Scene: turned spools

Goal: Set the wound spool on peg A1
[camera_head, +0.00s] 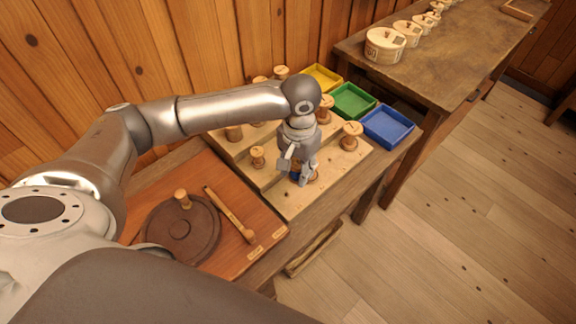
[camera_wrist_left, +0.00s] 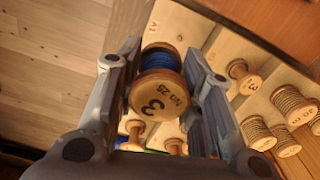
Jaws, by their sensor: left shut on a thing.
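My left gripper (camera_head: 299,176) is low over the front step of the pale stepped peg board (camera_head: 294,204). In the left wrist view the gripper (camera_wrist_left: 160,100) is shut on a wooden spool (camera_wrist_left: 157,98) wound with blue thread, its numbered end facing the camera. In the head view the blue thread (camera_head: 294,176) shows partly behind the fingers. Whether the spool touches the board, and where peg A1 is, I cannot tell. My right gripper is not in view.
Other spools stand close by on the board, such as one at the right (camera_head: 351,136) and one at the left (camera_head: 257,158). Yellow (camera_head: 323,76), green (camera_head: 352,101) and blue (camera_head: 387,125) trays line the back. A brown disc (camera_head: 181,228) lies on the reddish board at the left.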

